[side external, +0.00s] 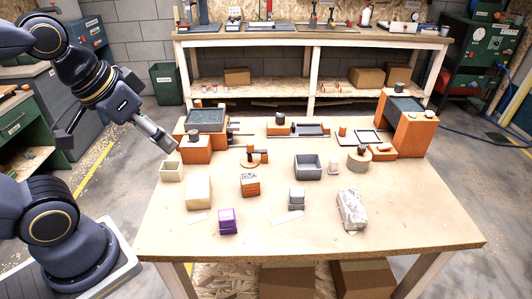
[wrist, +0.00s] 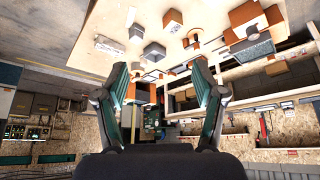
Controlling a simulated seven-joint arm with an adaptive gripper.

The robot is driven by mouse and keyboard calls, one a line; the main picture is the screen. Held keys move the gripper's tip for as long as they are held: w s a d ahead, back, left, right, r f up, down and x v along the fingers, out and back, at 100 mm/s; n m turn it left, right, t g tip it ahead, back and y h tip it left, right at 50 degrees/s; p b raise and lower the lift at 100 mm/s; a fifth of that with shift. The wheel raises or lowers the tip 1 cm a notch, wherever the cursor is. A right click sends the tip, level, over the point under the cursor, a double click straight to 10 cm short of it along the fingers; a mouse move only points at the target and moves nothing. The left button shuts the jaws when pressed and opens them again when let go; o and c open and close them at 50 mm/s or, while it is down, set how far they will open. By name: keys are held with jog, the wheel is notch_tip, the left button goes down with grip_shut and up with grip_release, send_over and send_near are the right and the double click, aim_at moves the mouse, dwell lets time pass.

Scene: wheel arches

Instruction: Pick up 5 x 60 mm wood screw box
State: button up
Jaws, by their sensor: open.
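No label is readable, so I cannot tell for sure which item is the 5 x 60 mm wood screw box. A small orange-brown box with a printed front (side external: 250,184) stands mid-table; what looks like the same box shows in the wrist view (wrist: 172,17). A purple box (side external: 227,221) stands nearer the front edge, and a small grey box (side external: 297,197) stands to the right. My gripper (side external: 168,147) is above the table's back left, apart from these boxes. In the wrist view my gripper (wrist: 158,68) has its fingers spread, with nothing held between them.
A cream block (side external: 198,191) and cream open bin (side external: 171,171) stand at left. A grey tub (side external: 308,166) and wrapped white block (side external: 351,210) stand at right. The front of the table is clear.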

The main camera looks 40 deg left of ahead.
jog(key=shift+o, duration=0.7)
